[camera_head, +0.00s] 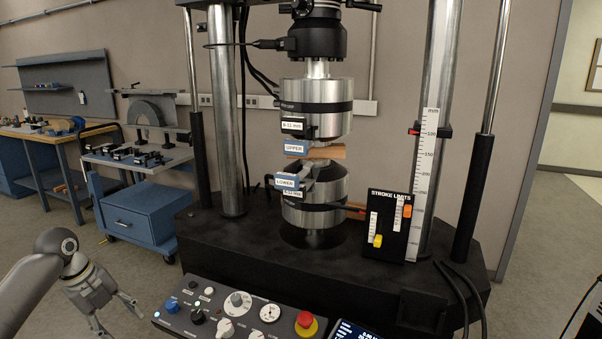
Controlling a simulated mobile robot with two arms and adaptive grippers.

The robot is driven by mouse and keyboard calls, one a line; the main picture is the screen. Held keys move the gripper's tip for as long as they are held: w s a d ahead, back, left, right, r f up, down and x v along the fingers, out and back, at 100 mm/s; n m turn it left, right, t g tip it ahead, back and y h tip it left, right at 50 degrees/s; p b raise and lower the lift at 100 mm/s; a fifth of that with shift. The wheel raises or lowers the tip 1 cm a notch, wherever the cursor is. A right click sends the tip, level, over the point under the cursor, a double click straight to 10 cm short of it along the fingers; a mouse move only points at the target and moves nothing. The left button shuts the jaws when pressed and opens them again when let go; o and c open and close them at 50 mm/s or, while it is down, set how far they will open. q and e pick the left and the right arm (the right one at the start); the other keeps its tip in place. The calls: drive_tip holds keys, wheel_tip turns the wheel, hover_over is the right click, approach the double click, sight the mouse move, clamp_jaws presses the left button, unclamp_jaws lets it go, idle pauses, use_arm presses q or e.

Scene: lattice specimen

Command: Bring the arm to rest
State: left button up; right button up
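My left arm comes in from the lower left, and its grey gripper (117,316) hangs low, left of the control panel (235,313). Its two fingers are spread apart and point down to the right, with nothing visible between them. The gripper appears apart from the panel's left end. My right gripper is not in view. The testing machine's upper grip (317,92), labelled UPPER, and lower grip (313,205), labelled LOWER, stand in the middle, with a small orange-brown piece (328,152) between them.
The black machine base (375,290) fills the middle, with columns (226,120) on both sides. A STROKE LIMITS plate (390,228) stands at right. The panel bears knobs and a red stop button (305,320). A blue cart (145,212) stands behind at left. Floor shows around my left gripper.

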use_arm(q)
wheel_tip(320, 180, down, 10)
drive_tip(key=w+n, duration=0.2)
drive_tip(key=n, duration=0.1)
drive_tip(key=s+d+f+n+y, duration=0.1)
drive_tip(key=s+f+n, duration=0.35)
drive_tip(key=f, duration=0.55)
drive_tip(key=s+d+f+n+y, duration=0.1)
drive_tip(key=s+d+f+n, duration=0.3)
drive_tip(key=f, duration=0.7)
drive_tip(key=s+a+f+n, duration=0.1)
drive_tip(key=s+f+n, duration=0.1)
drive_tip(key=s+f, duration=0.6)
drive_tip(key=s+d+f+n+y, duration=0.1)
drive_tip(key=s+d+f+n, duration=0.3)
drive_tip(key=s+f, duration=0.9)
drive_tip(key=s+d+f+n, duration=0.1)
drive_tip(key=s+d+f, duration=0.1)
drive_tip(key=s, duration=0.5)
drive_tip(key=s+d+f+n, duration=0.2)
drive_tip(key=s+d, duration=0.2)
drive_tip(key=s, duration=0.4)
drive_tip(key=s+d+f+n+g, duration=0.1)
drive_tip(key=s+d+f, duration=0.1)
drive_tip(key=s, duration=0.6)
drive_tip(key=shift+d+n+h, duration=0.3)
drive_tip(key=shift+d+n, duration=0.05)
drive_tip(key=shift+d, duration=0.05)
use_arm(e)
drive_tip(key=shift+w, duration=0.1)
